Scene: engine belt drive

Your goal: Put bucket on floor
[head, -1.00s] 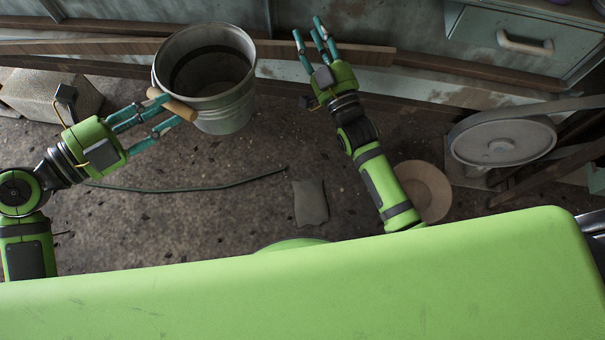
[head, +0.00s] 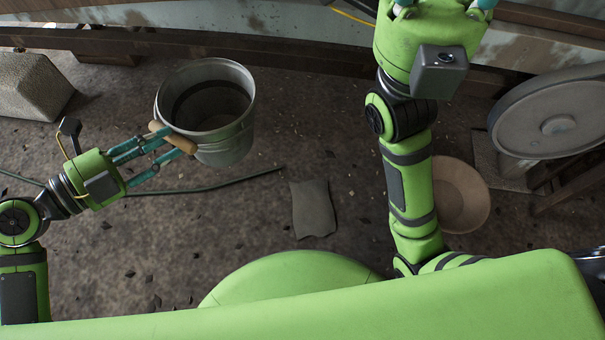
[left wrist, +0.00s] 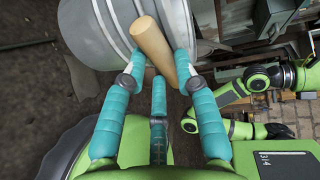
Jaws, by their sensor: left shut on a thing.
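A grey metal bucket (head: 226,150) with an open, dark inside is at the upper left of the head view, seen over the floor (head: 255,215). My left gripper (head: 166,141) is shut on the bucket's wooden handle (head: 178,138), at the bucket's left side. In the left wrist view the fingers (left wrist: 158,82) flank the handle (left wrist: 152,45), with the bucket's ribbed wall (left wrist: 90,35) behind it. I cannot tell how far the bucket's base is from the floor. My right gripper (head: 436,10) is at the top edge, its fingers mostly cut off.
A dark board (head: 110,42) runs along the back. A grey block (head: 32,88) stands at the left. A hose (head: 215,188), a flat grey cloth-like piece (head: 313,208) and a round tan dish (head: 461,195) lie on the floor. A large pulley wheel (head: 556,126) is at the right.

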